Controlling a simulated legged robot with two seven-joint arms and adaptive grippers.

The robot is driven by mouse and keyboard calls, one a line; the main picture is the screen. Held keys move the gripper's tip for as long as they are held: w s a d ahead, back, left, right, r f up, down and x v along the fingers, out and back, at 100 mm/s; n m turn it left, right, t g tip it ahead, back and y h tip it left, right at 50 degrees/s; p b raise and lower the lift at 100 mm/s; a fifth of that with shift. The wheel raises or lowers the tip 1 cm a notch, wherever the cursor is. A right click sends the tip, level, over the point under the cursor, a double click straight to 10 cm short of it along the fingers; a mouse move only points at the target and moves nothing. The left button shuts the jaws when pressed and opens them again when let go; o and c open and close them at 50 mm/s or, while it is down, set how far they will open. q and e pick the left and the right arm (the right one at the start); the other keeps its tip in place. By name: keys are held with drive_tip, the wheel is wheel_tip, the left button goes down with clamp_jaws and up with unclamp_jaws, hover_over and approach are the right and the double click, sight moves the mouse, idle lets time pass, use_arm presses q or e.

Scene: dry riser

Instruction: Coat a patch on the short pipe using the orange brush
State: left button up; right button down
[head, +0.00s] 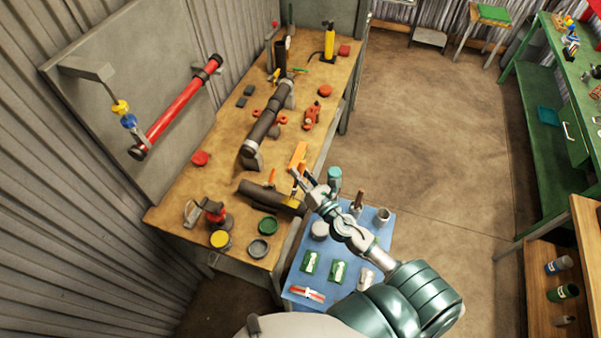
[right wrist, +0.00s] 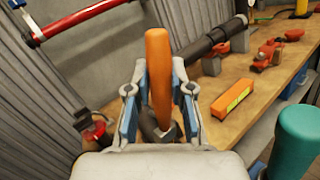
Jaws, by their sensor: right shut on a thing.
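The orange brush shows in the right wrist view as an orange handle (right wrist: 158,75) standing up between the fingers. My right gripper (right wrist: 158,105) is shut on it. In the head view my right gripper (head: 298,179) is over the right end of the short pipe (head: 262,193), a dark pipe lying near the bench's front edge. A small yellow area shows at that end, just below the fingers; I cannot tell if it is bristles or a mark. The brush head is hidden in the wrist view, so contact with the pipe is unclear. My left gripper is not in view.
A longer dark pipe (head: 267,124) lies farther back on the wooden bench (head: 185,185). An orange block (head: 298,154) lies beyond the gripper. A red valve (head: 214,212) and a yellow-topped tin (head: 220,239) stand at the left. A blue table (head: 320,286) with several items is in front.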

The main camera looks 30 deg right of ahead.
sight(300, 166)
drive_tip(key=shift+r+p, duration=0.4)
drive_tip(key=shift+r, duration=0.3)
drive_tip(key=shift+r, duration=1.55)
